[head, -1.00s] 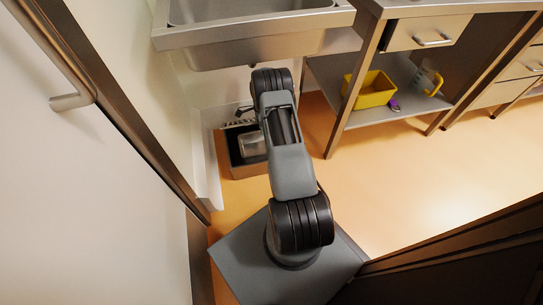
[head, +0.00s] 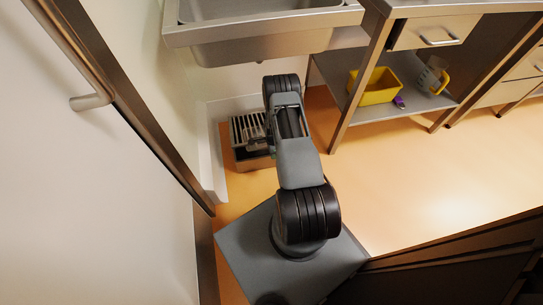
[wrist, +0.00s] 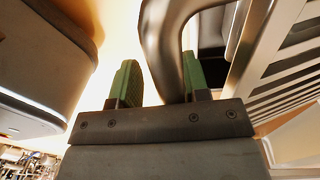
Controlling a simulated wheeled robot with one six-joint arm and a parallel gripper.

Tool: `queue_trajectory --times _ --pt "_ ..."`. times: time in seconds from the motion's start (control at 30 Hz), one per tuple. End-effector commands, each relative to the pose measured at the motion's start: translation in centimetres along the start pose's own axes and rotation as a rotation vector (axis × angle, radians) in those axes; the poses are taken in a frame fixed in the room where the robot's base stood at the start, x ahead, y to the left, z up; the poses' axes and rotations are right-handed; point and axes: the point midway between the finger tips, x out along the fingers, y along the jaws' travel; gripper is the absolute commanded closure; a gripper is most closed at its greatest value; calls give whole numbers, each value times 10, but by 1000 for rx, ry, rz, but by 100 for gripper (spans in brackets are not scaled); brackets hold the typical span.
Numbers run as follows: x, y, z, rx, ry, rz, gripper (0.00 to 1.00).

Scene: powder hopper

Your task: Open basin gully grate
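The basin gully (head: 252,161) is a low box on the floor below the steel basin, left of my arm. Its slatted metal grate (head: 241,130) shows across the top of the box; my arm hides its right part. In the wrist view the grate's slats (wrist: 285,65) run along the right side, tilted in the picture, with a dark gap beside them. A thick, bent metal bar (wrist: 165,45) passes between my gripper's green fingertips, nearer the right one. My gripper (wrist: 160,80) is open, its fingers apart. I cannot tell whether the bar touches the right finger.
The steel basin (head: 265,35) overhangs the gully from behind. A white wall edge stands close on the left, with a door and handle (head: 92,101) in front. A yellow tub (head: 376,88) and a jug (head: 432,77) sit on a shelf to the right. The orange floor (head: 400,180) is clear.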

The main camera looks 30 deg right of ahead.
Motion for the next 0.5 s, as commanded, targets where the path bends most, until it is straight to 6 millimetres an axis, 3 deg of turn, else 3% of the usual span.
queue_trajectory --times 0.2,0.5 --pt "20 3 -5 9 7 -22 58" --pt "24 4 -6 11 9 -32 58"
